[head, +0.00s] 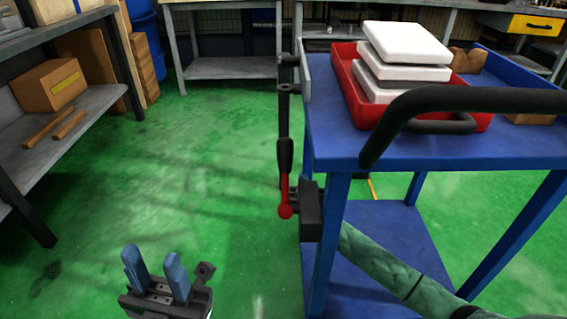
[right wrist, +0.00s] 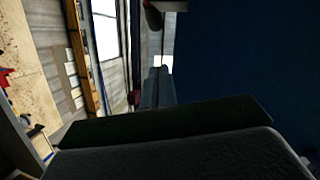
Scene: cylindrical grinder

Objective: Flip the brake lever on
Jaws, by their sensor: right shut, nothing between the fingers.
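The brake lever (head: 285,160) stands upright beside the blue cart in the head view, with a black grip above and a red shaft and ball below. A black block (head: 311,212) sits beside its red ball, by the cart leg. My green-sleeved right arm reaches toward it from the lower right. My right gripper (right wrist: 158,78) shows in the right wrist view with its fingers together and empty; I cannot tell whether it touches the lever. A small dark red part lies just left of the fingertips there. My left gripper (head: 155,268) is open and empty, low over the floor.
The blue cart (head: 338,150) carries a red tray (head: 355,105) with stacked white pads (head: 405,45). Its thick black handle (head: 480,103) curves over the near side. A shelf rack (head: 40,145) stands left. Green floor between rack and cart is clear.

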